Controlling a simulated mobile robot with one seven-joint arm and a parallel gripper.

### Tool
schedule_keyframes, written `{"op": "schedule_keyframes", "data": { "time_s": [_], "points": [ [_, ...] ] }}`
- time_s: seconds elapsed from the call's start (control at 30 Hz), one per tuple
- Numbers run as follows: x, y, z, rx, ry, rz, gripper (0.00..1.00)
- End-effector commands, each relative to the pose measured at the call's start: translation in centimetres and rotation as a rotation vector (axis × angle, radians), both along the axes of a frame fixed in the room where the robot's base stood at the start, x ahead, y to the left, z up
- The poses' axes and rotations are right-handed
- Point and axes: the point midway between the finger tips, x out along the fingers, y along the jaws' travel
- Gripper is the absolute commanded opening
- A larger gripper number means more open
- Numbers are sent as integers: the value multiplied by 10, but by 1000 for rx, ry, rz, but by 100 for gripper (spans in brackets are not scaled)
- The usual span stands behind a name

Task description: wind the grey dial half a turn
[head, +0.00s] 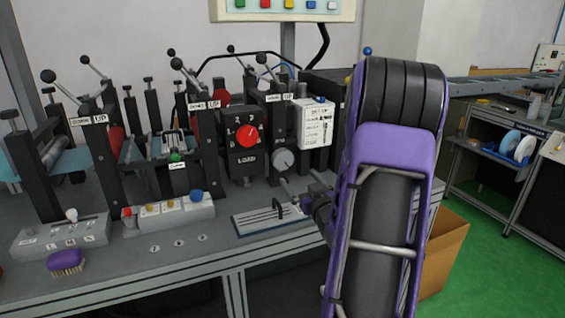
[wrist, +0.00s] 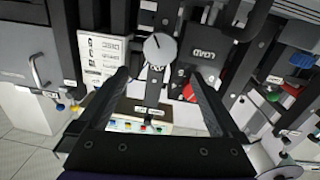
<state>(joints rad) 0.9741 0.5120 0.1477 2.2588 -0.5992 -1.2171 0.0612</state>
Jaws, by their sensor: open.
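The grey dial (head: 283,159) is a round knob on a dark upright post, right of the black LOAD box in the head view. In the wrist view, the grey dial (wrist: 159,48) shows a dark pointer mark on its face. My gripper (wrist: 158,76) is open and empty, its two dark fingers apart. The dial shows in the gap just beyond the fingertips, and neither finger appears to touch it. In the head view my purple arm stands at the right, and the gripper is small and partly hidden by it, just below and right of the dial.
The black LOAD box (head: 244,148) with a red dial stands close left of the grey dial. A white labelled box (head: 315,124) stands close on the right. Posts and levers crowd the machine. A slotted plate (head: 268,216) lies on the bench below, with a purple brush (head: 66,262) front left.

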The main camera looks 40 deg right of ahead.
Motion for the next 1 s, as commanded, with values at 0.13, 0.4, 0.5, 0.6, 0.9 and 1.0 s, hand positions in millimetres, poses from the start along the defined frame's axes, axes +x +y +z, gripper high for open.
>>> {"op": "schedule_keyframes", "data": {
  "time_s": [0.13, 0.4, 0.5, 0.6, 0.9, 1.0],
  "points": [
    [34, -9, 0, -1, -3, 3, 100],
    [87, -24, -1, 1, -1, 2, 100],
    [102, -29, 0, 1, -1, 1, 100],
    [112, -32, 0, 0, 0, 1, 100],
    [120, -34, 0, 1, 0, 1, 100],
    [119, -34, 0, 1, 0, 1, 100]
  ]
}}
